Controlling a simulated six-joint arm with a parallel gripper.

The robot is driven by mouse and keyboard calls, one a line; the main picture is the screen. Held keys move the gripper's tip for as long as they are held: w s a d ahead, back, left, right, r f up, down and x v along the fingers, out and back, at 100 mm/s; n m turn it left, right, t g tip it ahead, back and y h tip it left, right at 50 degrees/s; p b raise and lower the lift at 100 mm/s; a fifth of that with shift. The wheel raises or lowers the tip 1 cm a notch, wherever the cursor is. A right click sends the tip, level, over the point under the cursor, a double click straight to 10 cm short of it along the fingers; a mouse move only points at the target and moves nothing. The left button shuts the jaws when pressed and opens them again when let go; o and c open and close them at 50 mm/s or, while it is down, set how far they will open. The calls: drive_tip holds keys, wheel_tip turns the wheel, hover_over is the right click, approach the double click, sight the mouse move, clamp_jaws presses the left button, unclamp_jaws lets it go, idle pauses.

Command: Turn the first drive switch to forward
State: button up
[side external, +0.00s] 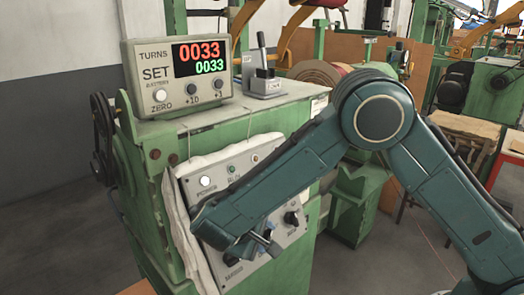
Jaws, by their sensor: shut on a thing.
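The grey control panel (282,252) is on the green machine's sloping front. It carries a white round button (206,181), small indicators above, and a black knob (291,218) at its right. My gripper (264,242) is at the lower middle of the panel, left of that black knob. It is shut on a switch there. My gripper and wrist hide most of this switch, so its pointing direction cannot be read. The small panel lettering is too blurred to read fully.
A counter box (150,70) on the machine top reads 0033 in red and 0033 in green. A lever unit (263,75) stands right of it. A pale padded cover (178,215) frames the panel. A coil (318,72) sits behind. Other machines stand at the right.

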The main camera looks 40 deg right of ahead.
drive_tip(key=o, duration=1)
drive_tip(key=v, duration=0.7)
drive_tip(key=shift+a+r, duration=0.2)
drive_tip(key=shift+r, duration=0.05)
drive_tip(key=shift+c, duration=0.4)
